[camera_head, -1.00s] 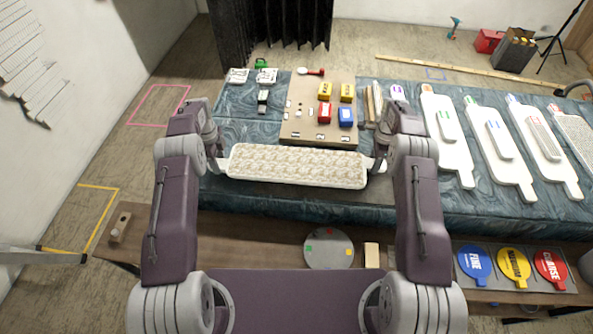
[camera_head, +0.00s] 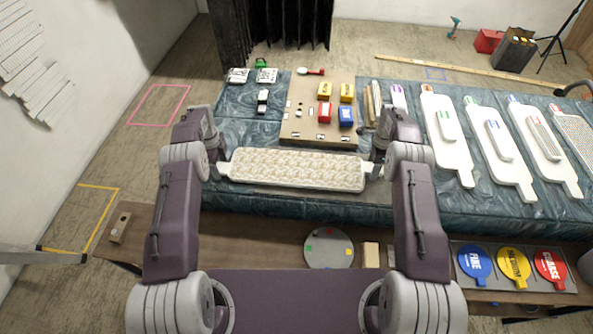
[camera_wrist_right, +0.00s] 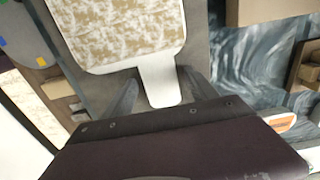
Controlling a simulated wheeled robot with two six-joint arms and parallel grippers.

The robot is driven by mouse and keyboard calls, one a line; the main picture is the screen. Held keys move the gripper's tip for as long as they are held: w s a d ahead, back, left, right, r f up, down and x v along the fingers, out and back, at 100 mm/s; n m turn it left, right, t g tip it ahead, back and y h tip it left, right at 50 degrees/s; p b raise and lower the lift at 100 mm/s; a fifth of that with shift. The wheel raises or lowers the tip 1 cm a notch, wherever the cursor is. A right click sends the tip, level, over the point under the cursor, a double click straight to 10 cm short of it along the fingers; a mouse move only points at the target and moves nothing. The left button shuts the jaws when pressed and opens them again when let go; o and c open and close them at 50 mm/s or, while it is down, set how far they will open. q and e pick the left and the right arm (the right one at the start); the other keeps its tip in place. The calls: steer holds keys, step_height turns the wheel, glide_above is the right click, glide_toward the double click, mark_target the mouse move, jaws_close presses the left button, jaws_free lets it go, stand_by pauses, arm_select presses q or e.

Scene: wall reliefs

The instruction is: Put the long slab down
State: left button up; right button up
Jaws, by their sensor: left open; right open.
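The long slab (camera_head: 298,169) is a white board with a tan-and-white patterned face and a narrow tab at each end. It lies flat, lengthwise along the table's near edge, on a grey strip (camera_head: 345,195). My left gripper (camera_head: 220,170) is at the slab's left tab; its fingers are small and partly hidden by my wrist. My right gripper (camera_head: 376,168) is at the right tab. In the right wrist view the slab (camera_wrist_right: 130,30) shows its white tab (camera_wrist_right: 160,85) between the two spread fingers of my right gripper (camera_wrist_right: 160,95), with gaps on both sides.
A brown board (camera_head: 300,125) with red, blue and yellow boxes stands just behind the slab. Several white paddle-shaped boards (camera_head: 500,155) lie to the right. A lower wooden shelf (camera_head: 245,235) in front holds a round grey disc (camera_head: 329,248) and coloured discs (camera_head: 513,265).

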arm_select(q)
step_height(320, 180, up, 12)
arm_select(e)
step_height(320, 180, up, 12)
stand_by(0.6)
stand_by(0.3)
